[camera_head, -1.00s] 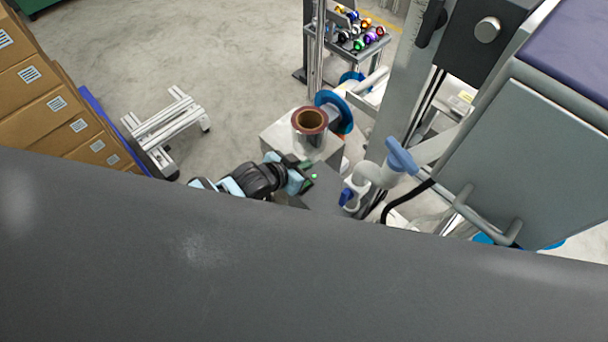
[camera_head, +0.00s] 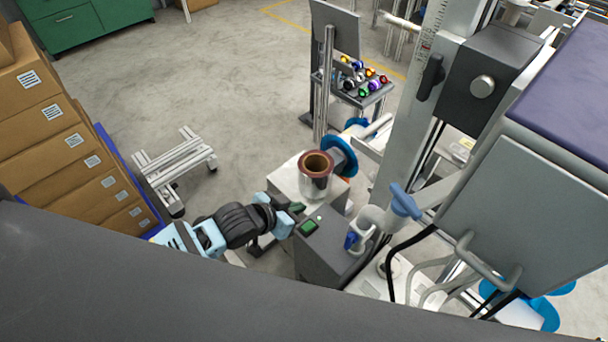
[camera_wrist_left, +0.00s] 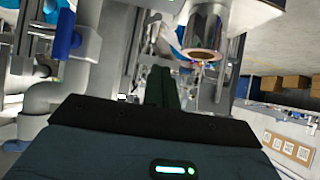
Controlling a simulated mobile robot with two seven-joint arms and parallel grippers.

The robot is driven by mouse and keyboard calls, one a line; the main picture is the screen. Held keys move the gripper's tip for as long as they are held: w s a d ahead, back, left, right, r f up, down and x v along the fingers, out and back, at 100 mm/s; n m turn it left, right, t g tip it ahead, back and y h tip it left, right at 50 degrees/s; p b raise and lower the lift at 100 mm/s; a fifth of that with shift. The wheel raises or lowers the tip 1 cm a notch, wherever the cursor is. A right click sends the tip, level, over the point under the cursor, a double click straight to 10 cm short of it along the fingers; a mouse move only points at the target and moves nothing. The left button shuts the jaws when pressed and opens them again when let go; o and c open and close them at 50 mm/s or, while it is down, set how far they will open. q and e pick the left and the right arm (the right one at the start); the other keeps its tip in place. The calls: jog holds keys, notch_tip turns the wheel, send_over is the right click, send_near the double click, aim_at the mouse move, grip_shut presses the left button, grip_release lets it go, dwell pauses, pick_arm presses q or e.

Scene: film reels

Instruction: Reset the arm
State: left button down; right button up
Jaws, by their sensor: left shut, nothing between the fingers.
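My left arm comes in from the left in the head view, and its dark green left gripper (camera_head: 298,208) is beside a film reel. The left wrist view shows the two narrow fingers (camera_wrist_left: 162,86) close together, with nothing between them. The film reel (camera_head: 316,180), a silvery cylinder with a reddish-brown rim and hollow core, stands upright on a pale block, just beyond the gripper and apart from it. A similar silvery roll (camera_wrist_left: 204,36) shows ahead of the fingers in the left wrist view. My right gripper is not in view.
A machine with a grey cabinet (camera_head: 530,195) and blue-handled pipes (camera_head: 405,201) stands right of the gripper. A grey box (camera_head: 335,250) is close by. Cardboard boxes (camera_head: 45,140) are stacked at left, near a low metal frame (camera_head: 178,160). Open floor (camera_head: 220,70) lies behind.

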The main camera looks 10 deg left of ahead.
pick_arm(q)
jog(key=s+a+f+n+y, duration=0.1)
jog(key=s+a+f, duration=0.1)
jog(key=s, duration=0.6)
jog(key=s+a+f+n+y, duration=0.1)
jog(key=s+a+f+n, duration=0.1)
jog(key=s+f, duration=0.3)
jog(key=s+a+f+n+y, duration=0.1)
jog(key=s+a+f+y, duration=0.1)
jog(key=s, duration=1)
jog(key=shift+s+a+f+n, duration=0.35)
jog(key=shift+a+f, duration=0.5)
jog(key=shift+a, duration=0.2)
